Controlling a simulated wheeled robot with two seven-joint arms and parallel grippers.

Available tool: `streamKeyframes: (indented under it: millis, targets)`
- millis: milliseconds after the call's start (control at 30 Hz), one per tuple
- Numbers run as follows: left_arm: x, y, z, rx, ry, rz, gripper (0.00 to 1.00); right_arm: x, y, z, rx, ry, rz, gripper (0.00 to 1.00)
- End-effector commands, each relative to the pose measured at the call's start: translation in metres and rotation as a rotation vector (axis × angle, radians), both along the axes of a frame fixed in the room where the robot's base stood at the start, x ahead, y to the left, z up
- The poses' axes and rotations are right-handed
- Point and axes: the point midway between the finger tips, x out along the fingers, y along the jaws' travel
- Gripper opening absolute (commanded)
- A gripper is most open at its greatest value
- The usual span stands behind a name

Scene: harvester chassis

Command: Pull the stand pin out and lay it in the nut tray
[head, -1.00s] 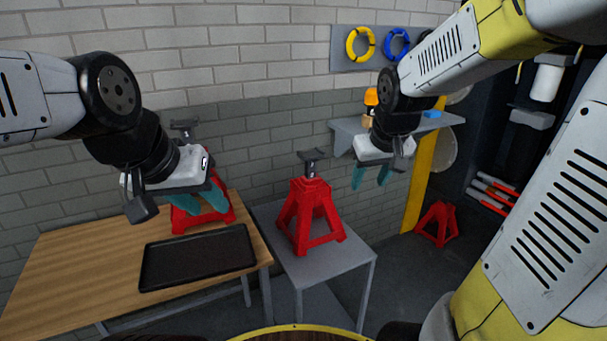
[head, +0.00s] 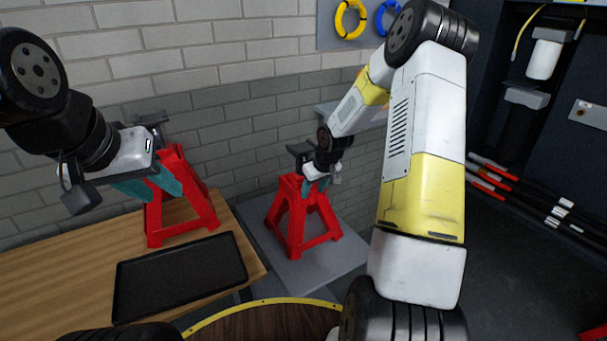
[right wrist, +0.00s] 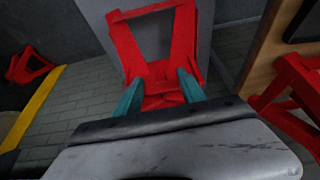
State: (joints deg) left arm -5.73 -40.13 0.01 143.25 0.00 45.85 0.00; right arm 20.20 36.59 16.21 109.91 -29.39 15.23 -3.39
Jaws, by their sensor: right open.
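A red jack stand (head: 299,215) with a dark saddle stands upright on a grey table. It also shows between the fingers in the right wrist view (right wrist: 165,72). My right gripper (head: 312,187) is at the top of this stand, with teal fingers apart and nothing visible held; its fingertips (right wrist: 158,92) frame the red stand top. I cannot make out the pin. A second red stand (head: 205,205) is on the wooden table. The black nut tray (head: 180,275) lies in front of it and looks empty. My left gripper (head: 148,186) is open before the second stand.
The grey table (head: 345,253) stands right of the wooden table (head: 60,275). A brick wall (head: 235,130) is close behind both. A grey shelf is partly hidden behind my right arm. Another red stand (right wrist: 25,65) is on the floor in the right wrist view.

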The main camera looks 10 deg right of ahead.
Motion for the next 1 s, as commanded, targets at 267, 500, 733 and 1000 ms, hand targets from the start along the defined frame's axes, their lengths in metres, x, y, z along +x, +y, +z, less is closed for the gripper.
streamKeyframes:
  millis: [267,500,733,1000]
  targets:
    - [0.000,0.000,0.000,0.000,0.000,0.000,0.36,0.012,0.005,-0.034,0.000,0.002,0.000,0.47]
    - [0.000,0.000,0.000,0.000,0.000,0.000,0.36,0.015,0.006,-0.040,-0.001,0.000,0.001,0.47]
    - [0.000,0.000,0.000,0.000,0.000,0.000,0.36,0.015,0.006,-0.039,-0.001,0.000,0.000,0.32]
    - [0.000,0.000,0.000,0.000,0.000,0.000,0.36,0.015,0.006,-0.039,-0.001,0.000,0.000,0.00]
